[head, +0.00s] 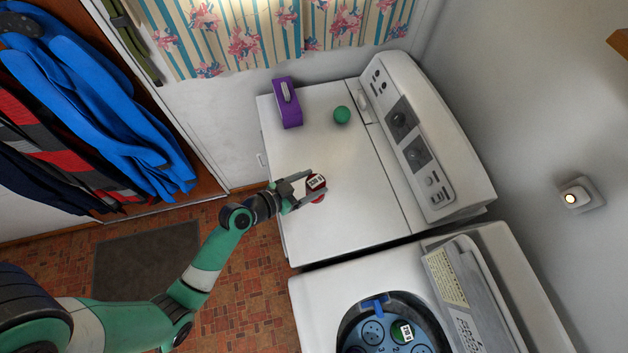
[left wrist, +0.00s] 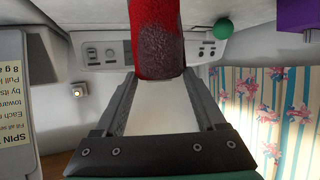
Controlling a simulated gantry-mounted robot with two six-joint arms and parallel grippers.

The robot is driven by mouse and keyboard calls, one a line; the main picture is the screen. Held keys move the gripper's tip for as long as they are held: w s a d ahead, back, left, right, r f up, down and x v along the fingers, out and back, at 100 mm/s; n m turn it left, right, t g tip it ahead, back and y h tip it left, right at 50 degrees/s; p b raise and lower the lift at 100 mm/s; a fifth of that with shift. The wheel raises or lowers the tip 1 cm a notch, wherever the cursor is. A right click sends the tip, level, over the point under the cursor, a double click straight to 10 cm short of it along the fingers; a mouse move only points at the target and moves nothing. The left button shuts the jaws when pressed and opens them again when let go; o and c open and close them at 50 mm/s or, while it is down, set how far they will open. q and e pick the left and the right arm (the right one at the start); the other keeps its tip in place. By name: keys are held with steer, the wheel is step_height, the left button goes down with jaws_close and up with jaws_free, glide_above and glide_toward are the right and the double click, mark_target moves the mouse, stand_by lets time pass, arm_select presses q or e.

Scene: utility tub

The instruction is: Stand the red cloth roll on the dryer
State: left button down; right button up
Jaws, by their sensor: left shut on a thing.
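The red cloth roll (head: 318,197) is in my left gripper (head: 308,188), over the front part of the dryer's white top (head: 335,150). A black-and-white label shows on the roll's upper end. In the left wrist view the roll (left wrist: 156,35) looks roughly upright between the fingertips (left wrist: 158,74), with a dark, worn-looking patch at its end. The roll's far end is cut off there, so I cannot tell whether it touches the dryer. My right gripper is not in view.
A green ball (head: 342,115) and a purple box (head: 287,103) are on the dryer's far part. The control panel (head: 415,140) rises along its right side. The washer (head: 325,290) stands nearer, lid open, with a blue holder in its opening. The dryer top around the roll is clear.

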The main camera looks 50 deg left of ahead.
arm_select(q)
steer(key=shift+w+a+f, duration=0.2)
steer(key=shift+w+f, duration=0.35)
steer(key=shift+f, duration=0.05)
steer(key=shift+w+f+b, duration=0.2)
steer(key=shift+f+b, duration=0.4)
steer(key=shift+f, duration=1.1)
steer(key=shift+f, duration=0.15)
jaws_free()
steer(key=shift+r, duration=0.2)
steer(key=v, duration=1.2)
steer(key=shift+f, duration=0.1)
